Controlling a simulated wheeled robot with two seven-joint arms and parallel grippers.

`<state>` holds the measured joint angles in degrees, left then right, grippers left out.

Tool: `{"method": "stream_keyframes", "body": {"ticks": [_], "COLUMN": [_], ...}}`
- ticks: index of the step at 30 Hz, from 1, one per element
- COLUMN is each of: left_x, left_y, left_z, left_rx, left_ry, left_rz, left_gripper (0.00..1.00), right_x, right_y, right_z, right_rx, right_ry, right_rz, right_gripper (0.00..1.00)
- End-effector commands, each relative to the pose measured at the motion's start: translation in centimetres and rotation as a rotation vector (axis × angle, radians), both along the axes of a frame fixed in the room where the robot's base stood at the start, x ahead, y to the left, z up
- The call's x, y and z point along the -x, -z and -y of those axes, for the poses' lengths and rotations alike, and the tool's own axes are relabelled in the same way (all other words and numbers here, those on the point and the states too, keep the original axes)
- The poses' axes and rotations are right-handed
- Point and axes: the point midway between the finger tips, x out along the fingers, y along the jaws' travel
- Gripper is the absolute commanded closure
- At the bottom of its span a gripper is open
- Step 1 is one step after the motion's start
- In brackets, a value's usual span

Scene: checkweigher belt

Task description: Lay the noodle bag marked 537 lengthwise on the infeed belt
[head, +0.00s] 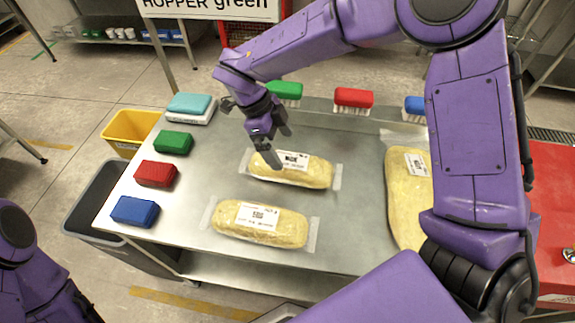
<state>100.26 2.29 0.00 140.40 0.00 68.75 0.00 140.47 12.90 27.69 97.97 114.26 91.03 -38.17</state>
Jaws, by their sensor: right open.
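Three clear bags of yellow noodles lie on the steel table: one at the middle back (318,173), one in front of it (285,232), and one at the right (402,215), partly hidden by my right arm. Each has a white printed label, too small to read, so I cannot tell which is marked 537. My right gripper (278,141) is open and points down just above the left part of the middle back bag; I cannot tell whether a fingertip touches it. My left arm shows at the lower left, its gripper out of view. I cannot make out the infeed belt.
Blue (135,211), red (156,174) and green (173,142) blocks and a teal-topped one (190,106) line the table's left side. Green, red and blue brushes (353,99) stand along the back. Yellow (127,128) and grey bins stand left. A red surface (552,215) is at right.

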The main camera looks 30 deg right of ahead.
Motion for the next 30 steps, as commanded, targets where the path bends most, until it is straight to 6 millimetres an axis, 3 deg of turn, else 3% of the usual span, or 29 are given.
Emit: {"method": "stream_keyframes", "body": {"ticks": [15, 23, 28, 30], "left_x": [0.0, 0.0, 0.0, 0.0], "left_y": [-1.2, -1.1, -1.1, -1.1], "left_z": [0.0, 0.0, 0.0, 0.0], "left_rx": [0.0, 0.0, 0.0, 0.0], "left_ry": [0.0, 0.0, 0.0, 0.0], "left_rz": [0.0, 0.0, 0.0, 0.0], "left_gripper": [0.57, 0.57, 0.57, 0.57], "right_x": [1.5, 1.6, 1.6, 1.5], "right_y": [7.6, 8.2, 8.1, 8.1], "right_z": [1.9, 2.1, 2.1, 2.1], "right_rx": [0.001, 0.0, 0.0, -0.001], "right_ry": [-0.001, 0.0, 0.0, 0.001], "right_rz": [-0.003, 0.0, 0.0, 0.001], "right_gripper": [0.0, 0.0, 0.52, 0.58]}}
